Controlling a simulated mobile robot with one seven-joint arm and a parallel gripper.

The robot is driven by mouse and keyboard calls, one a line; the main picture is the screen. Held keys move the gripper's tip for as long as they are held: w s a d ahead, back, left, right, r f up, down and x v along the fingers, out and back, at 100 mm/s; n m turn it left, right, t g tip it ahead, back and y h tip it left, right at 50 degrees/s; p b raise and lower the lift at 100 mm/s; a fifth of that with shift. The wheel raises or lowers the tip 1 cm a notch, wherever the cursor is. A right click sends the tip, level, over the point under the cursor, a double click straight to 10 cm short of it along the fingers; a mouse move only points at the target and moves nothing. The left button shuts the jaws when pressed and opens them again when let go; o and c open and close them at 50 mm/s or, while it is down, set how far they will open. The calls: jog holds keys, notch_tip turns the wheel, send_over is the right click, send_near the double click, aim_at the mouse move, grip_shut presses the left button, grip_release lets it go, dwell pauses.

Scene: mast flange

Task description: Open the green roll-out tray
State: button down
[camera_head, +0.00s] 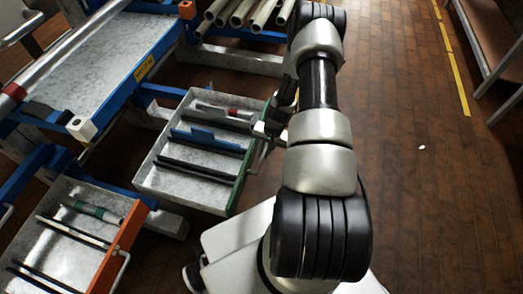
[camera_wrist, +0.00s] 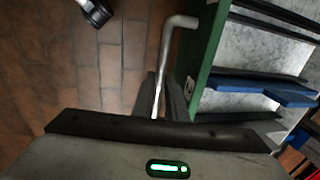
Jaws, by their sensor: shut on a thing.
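The green-fronted roll-out tray (camera_head: 243,176) stands well out from the blue rack in the head view. Inside it lie a blue bar, dark bars and a pale tube with a red band. Its green front panel (camera_wrist: 207,50) runs down the middle right of the wrist view. The tray's bent metal handle (camera_wrist: 166,55) stands off that panel and runs between my fingers. My gripper (camera_wrist: 160,98) is shut on the handle. In the head view my gripper (camera_head: 268,128) is at the green front's outer side, partly hidden by my arm.
An orange-fronted tray (camera_head: 118,246) with bars and a green-banded tube stands out at lower left. The blue rack (camera_head: 150,62) holds a metal sheet, and pipes (camera_head: 245,14) lie at the top. Open brick floor (camera_head: 425,170) lies to the right, with a bench (camera_head: 490,40) beyond.

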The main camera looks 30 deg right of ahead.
jog(key=c, duration=1.8)
grip_release()
jog(key=shift+o, duration=0.2)
notch_tip(320, 180, up, 17)
jog(key=s+d+p, duration=0.2)
jog(key=p, duration=0.2)
jog(key=shift+s+d, duration=0.2)
jog(key=shift+d, duration=0.05)
